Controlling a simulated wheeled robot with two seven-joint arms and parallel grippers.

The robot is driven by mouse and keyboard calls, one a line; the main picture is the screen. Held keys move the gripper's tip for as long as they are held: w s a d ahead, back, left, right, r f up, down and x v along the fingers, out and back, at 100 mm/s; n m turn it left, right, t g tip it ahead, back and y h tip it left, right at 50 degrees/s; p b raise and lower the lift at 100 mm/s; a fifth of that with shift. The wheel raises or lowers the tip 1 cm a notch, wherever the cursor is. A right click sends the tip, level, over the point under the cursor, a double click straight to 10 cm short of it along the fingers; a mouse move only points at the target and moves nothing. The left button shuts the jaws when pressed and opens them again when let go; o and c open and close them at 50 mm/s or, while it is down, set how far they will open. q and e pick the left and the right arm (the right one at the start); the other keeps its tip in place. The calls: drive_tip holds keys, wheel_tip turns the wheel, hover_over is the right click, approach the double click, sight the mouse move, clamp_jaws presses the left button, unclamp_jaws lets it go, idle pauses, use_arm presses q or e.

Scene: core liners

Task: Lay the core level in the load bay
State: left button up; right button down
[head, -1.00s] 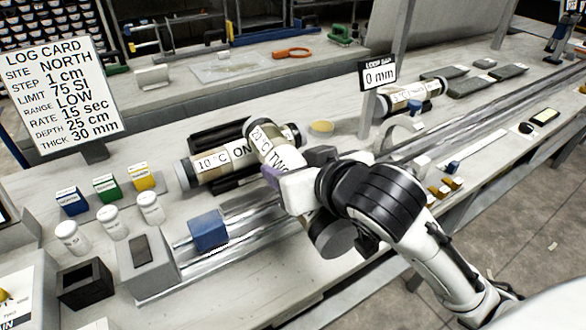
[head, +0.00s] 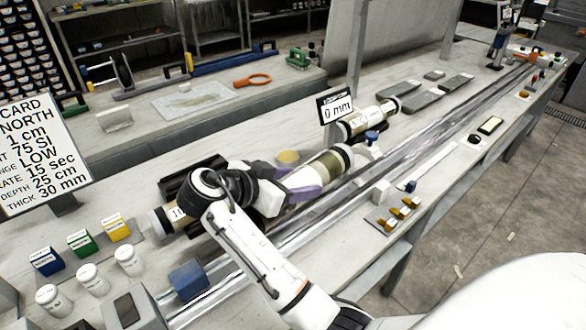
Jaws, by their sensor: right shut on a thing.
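No part is plainly marked as the load bay. Another core (head: 168,217) lies in a black cradle (head: 190,180), partly behind my right arm. My left gripper is not in view.
A third core (head: 368,120) lies beside the "0 mm" sign (head: 337,107). A blue block (head: 189,281) sits on the rails at the near end. A small blue-topped post (head: 372,141) stands close beyond the held core. The rails further right look clear.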

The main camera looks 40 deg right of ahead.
drive_tip(key=shift+s+a+r+m+g, duration=0.4)
drive_tip(key=shift+a+r+m+g, duration=0.2)
drive_tip(key=shift+a+r, duration=0.1)
drive_tip(key=shift+f, duration=1.05)
drive_tip(key=shift+f+b, duration=1.65)
drive_tip(key=shift+f, duration=0.75)
drive_tip(key=shift+f+b, duration=0.35)
drive_tip(key=shift+f, duration=0.15)
drive_tip(key=c, duration=0.6)
unclamp_jaws()
drive_tip(key=shift+c, duration=0.2)
drive_tip(key=o, duration=0.3)
drive_tip(key=shift+s+f, duration=0.15)
drive_tip(key=shift+f, duration=0.1)
drive_tip(key=o, duration=0.3)
drive_tip(key=shift+o, duration=0.2)
drive_tip(key=shift+r, duration=0.1)
